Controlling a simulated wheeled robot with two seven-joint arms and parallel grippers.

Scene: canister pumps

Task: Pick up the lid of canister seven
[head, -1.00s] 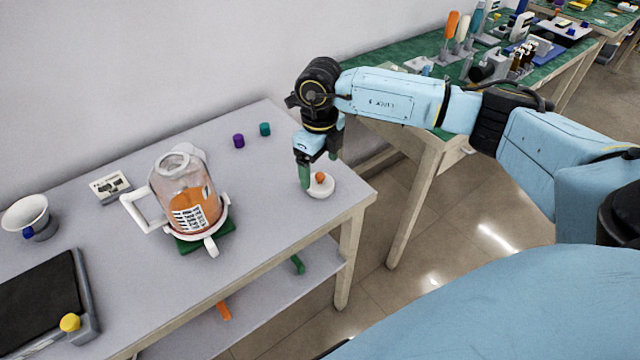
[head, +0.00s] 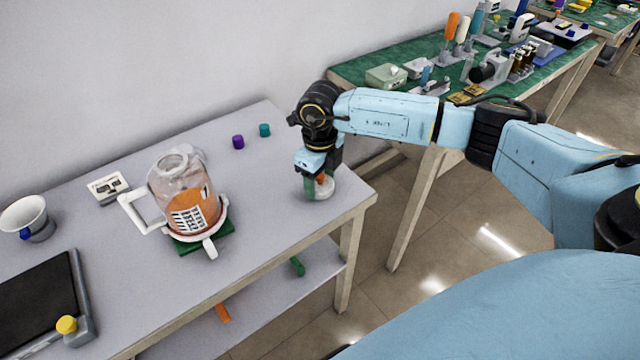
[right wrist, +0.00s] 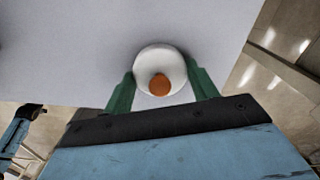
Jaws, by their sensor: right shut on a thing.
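The lid (head: 326,188) is a round white disc with an orange knob, near the right corner of the grey table. It also shows in the right wrist view (right wrist: 160,62), with its orange knob (right wrist: 159,85) toward the gripper. My right gripper (head: 317,186) has its green fingers down at the lid, shut on it; in the right wrist view the fingers (right wrist: 161,88) are on either side of it. The canister (head: 185,195), clear with orange contents and a white handle, stands left of the lid on a green base; its number is hard to read. My left gripper is not in view.
A purple cap (head: 238,142) and a teal cap (head: 264,130) lie at the back of the table (head: 290,235). A white funnel-like cup (head: 24,214), a small switch box (head: 108,187) and a black-topped device (head: 40,300) are at left. A green-topped bench stands behind my right arm.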

